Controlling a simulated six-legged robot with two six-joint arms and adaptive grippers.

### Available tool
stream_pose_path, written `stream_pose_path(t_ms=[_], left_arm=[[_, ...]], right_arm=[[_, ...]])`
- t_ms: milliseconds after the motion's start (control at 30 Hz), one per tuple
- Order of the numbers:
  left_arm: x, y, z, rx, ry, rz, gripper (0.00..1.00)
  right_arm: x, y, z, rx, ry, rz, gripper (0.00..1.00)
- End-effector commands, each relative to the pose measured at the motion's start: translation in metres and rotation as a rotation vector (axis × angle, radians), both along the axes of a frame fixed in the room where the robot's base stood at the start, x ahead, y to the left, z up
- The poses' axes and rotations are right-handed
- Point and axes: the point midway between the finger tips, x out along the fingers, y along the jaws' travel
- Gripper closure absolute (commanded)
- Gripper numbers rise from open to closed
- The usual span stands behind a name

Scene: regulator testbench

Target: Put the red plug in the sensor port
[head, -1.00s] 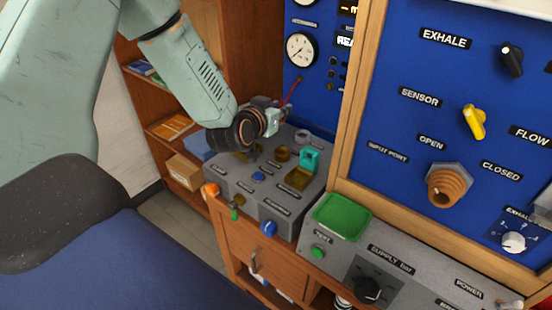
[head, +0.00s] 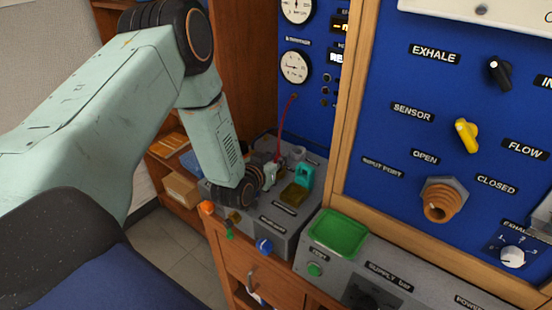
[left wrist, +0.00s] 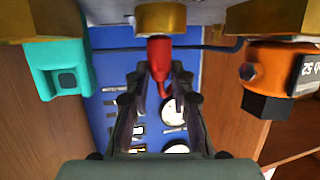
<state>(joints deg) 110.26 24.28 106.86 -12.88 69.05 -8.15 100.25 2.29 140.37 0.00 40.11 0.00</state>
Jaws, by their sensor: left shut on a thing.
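My left gripper (head: 268,176) is low over the grey fittings box (head: 287,218), its tips partly hidden in the head view. In the left wrist view, its fingers (left wrist: 160,88) are shut on the red plug (left wrist: 159,58). The plug's end meets or overlaps a brass round fitting (left wrist: 160,18); I cannot tell whether it is inside. A red cable (head: 283,120) runs from the blue panel toward the gripper. No readable label marks this fitting as the sensor port. My right gripper is not in view.
A teal connector (head: 304,176) stands beside the gripper, and an orange fitting (left wrist: 273,70) is at the right in the wrist view. A green tray (head: 338,233) lies to the right. The blue panel (head: 385,130) bears a SENSOR label above a yellow knob (head: 466,135).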

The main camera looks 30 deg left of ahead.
Motion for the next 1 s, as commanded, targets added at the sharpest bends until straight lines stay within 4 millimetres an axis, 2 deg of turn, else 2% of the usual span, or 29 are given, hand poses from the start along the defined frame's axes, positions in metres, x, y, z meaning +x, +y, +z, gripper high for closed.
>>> stream_pose_path(t_ms=[333,367,633,1000], left_arm=[[0.0000,0.0003,-0.0039,0.000,0.000,0.001,1.00],[-0.0001,0.0003,-0.0043,0.000,0.001,0.001,0.77],[-0.0002,0.0003,-0.0032,0.000,0.001,0.001,0.55],[-0.0001,0.0004,0.0015,0.000,0.001,0.001,0.55]], right_arm=[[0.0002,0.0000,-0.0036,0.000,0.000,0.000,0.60],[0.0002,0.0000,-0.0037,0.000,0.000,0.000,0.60],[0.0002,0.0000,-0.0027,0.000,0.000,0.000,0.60],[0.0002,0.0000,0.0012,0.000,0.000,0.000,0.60]])
